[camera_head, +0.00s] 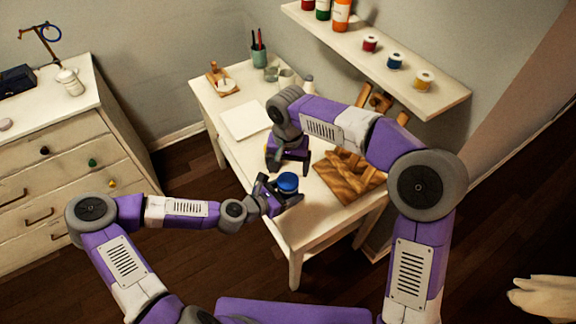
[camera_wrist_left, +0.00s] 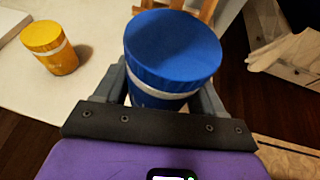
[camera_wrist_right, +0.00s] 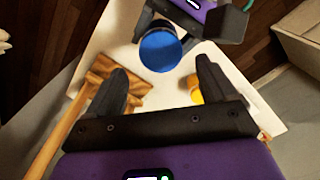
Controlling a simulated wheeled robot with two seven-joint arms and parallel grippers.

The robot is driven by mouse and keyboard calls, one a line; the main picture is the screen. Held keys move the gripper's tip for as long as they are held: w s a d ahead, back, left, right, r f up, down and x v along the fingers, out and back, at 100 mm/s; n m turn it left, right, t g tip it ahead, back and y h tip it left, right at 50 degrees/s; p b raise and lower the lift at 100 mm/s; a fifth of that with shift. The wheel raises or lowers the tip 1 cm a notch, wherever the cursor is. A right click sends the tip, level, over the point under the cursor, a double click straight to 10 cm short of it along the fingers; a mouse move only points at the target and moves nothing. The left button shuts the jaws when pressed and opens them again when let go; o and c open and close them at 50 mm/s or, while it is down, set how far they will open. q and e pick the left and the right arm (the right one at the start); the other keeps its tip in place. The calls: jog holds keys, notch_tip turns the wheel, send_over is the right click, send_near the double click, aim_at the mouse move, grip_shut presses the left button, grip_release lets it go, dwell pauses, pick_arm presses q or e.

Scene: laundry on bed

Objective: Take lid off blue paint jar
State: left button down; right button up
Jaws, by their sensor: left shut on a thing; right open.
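The blue paint jar (camera_head: 287,182) is held upright by my left gripper (camera_head: 277,195) near the front edge of the white table. In the left wrist view the jar (camera_wrist_left: 172,50) sits between both fingers, its blue lid on top above a pale band. My right gripper (camera_head: 288,162) points down just behind the jar in the head view, open and empty. In the right wrist view the blue lid (camera_wrist_right: 160,52) shows ahead of and between the open fingers (camera_wrist_right: 163,85), apart from them.
A yellow jar (camera_wrist_left: 50,47) stands on the table near the blue jar. A white sheet (camera_head: 246,119) lies farther back. A wall shelf (camera_head: 440,95) with small jars overhangs the right side.

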aim_at(288, 180)
notch_tip(288, 180, up, 2)
jog(key=m, duration=0.4)
jog(key=shift+r, duration=0.2)
jog(key=shift+r+m, duration=0.15)
jog(key=shift+m, duration=0.55)
notch_tip(288, 180, down, 8)
jog(key=shift+r, duration=0.15)
jog(key=c, duration=1.1)
jog(key=n, duration=0.6)
jog(key=shift+n, duration=0.3)
jog(key=o, duration=1.2)
